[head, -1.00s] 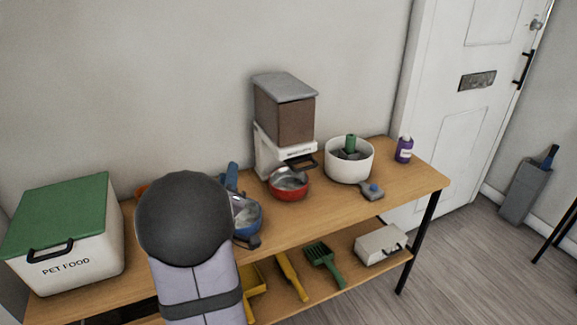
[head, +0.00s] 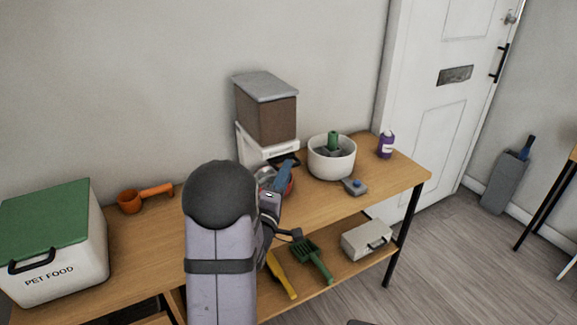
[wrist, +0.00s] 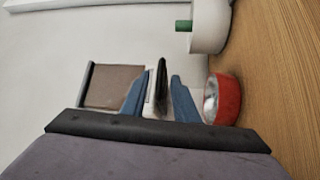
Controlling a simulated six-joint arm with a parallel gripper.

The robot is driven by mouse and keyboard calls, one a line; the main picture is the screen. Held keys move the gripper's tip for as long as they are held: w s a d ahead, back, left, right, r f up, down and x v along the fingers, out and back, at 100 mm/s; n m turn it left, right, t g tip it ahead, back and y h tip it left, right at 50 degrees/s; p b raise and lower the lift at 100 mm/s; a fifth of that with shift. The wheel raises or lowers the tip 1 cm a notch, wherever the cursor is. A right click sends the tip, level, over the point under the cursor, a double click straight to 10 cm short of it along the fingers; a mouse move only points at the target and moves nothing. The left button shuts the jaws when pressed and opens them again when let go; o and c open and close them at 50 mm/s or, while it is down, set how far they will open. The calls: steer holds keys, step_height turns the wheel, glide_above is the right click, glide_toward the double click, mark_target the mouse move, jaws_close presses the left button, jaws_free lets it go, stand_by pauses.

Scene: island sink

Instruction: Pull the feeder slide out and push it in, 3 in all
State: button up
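The feeder (head: 266,112) stands against the wall, with a grey lid, a brown hopper and a white base. Its slide has a black handle (head: 291,161) at the front, partly hidden by my gripper in the head view. My gripper (head: 284,172) is just in front of the feeder's base, with blue fingers. In the wrist view my gripper (wrist: 157,92) is open, and the black handle (wrist: 160,84) shows between the two fingers. I cannot tell whether the fingers touch it. How far out the slide stands is not clear.
A red bowl (wrist: 224,98) sits close beside one finger. A white bowl (head: 332,160) with a green piece, a purple bottle (head: 386,145) and an orange scoop (head: 146,197) are on the table. A pet food box (head: 52,245) stands at the left.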

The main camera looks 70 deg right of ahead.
steer(key=shift+d+r, duration=0.15)
steer(key=shift+d, duration=0.7)
steer(key=shift+d+r, duration=0.1)
steer(key=shift+d, duration=0.75)
jaws_close()
steer(key=shift+s+a+r, duration=0.2)
steer(key=shift+s+a, duration=0.95)
jaws_free()
steer(key=shift+r, duration=0.1)
steer(key=shift+f, duration=0.2)
